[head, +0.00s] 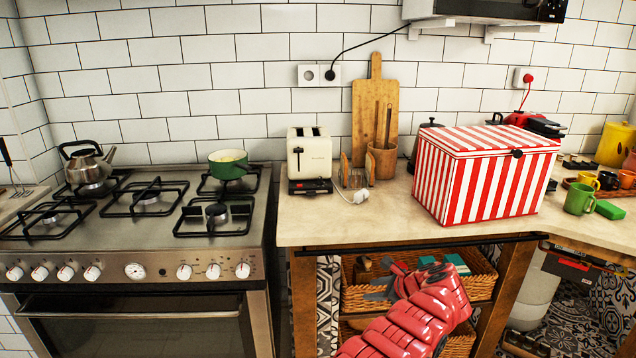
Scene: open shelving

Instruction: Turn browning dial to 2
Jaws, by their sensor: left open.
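A cream toaster (310,156) with two slots on top stands on the counter just right of the stove. Its lower front has a dark band (310,187) with small red marks. The browning dial and its setting are too small to make out. My left gripper (372,288), on a red arm, is open and empty. In the picture it is below the counter's front edge, in front of the wicker baskets, lower and to the right of the toaster. My right gripper is not in view.
A white plug (360,196) lies on the counter (345,229) right of the toaster. A wooden board (374,100) and holder (382,160) stand behind it. A red-striped box (480,180) sits further right. The stove (140,232) holds a kettle and a green pot (229,168).

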